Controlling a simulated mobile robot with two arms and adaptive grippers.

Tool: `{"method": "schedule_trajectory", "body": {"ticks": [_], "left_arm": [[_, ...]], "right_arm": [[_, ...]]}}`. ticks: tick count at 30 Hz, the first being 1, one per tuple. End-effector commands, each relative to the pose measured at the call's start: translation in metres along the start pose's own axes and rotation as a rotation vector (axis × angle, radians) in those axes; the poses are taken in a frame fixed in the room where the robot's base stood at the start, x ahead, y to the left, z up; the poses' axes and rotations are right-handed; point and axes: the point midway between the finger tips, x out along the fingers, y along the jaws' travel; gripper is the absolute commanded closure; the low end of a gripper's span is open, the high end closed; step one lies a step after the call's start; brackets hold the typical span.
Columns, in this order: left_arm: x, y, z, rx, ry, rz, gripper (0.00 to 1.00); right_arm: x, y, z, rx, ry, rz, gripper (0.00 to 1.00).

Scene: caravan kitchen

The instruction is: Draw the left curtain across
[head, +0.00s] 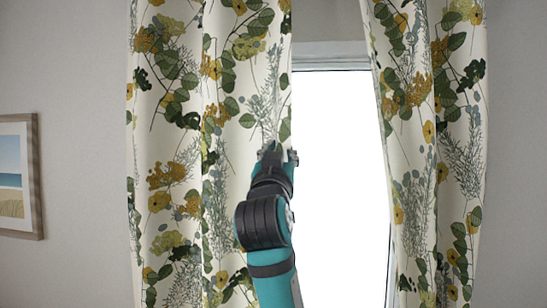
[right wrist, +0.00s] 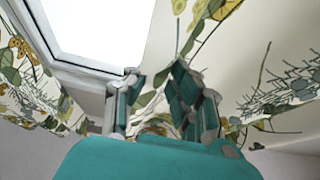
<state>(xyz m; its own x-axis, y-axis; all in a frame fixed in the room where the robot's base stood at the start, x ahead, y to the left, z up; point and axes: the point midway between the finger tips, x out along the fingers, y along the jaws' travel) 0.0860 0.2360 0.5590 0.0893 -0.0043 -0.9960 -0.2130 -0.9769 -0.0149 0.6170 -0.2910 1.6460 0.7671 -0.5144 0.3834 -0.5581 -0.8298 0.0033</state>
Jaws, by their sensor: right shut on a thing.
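The left curtain (head: 175,130), cream with printed leaves and flowers, hangs in folds on the left side of the window. My right gripper (head: 278,152) is at the curtain's inner edge, about halfway down what shows. In the right wrist view the fingers (right wrist: 155,95) of my right gripper are shut on the edge of the left curtain (right wrist: 225,50), with cloth running up between them. The right curtain (head: 435,150), of the same print, hangs apart on the other side. My left gripper is not in view.
The bright window (head: 335,190) shows between the two curtains, with its frame (head: 330,55) above. A framed beach picture (head: 20,178) hangs on the grey wall at the left. The space in front of the window glass is clear.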

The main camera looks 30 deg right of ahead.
Motion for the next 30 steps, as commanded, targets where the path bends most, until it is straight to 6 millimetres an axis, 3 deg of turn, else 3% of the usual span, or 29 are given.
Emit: {"method": "schedule_trajectory", "body": {"ticks": [1, 6, 17, 30], "left_arm": [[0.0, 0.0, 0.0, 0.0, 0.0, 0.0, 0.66], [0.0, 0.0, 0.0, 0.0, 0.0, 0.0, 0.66], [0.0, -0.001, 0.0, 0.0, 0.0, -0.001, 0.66], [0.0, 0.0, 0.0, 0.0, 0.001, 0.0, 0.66]], "right_arm": [[0.0, 0.002, 0.002, 0.0, -0.005, 0.005, 0.77], [0.0, 0.002, 0.002, 0.0, -0.004, 0.004, 0.56], [-0.007, 0.0, 0.001, 0.001, -0.002, 0.001, 0.56], [-0.092, 0.002, 0.001, 0.004, -0.004, 0.002, 0.56]]}}
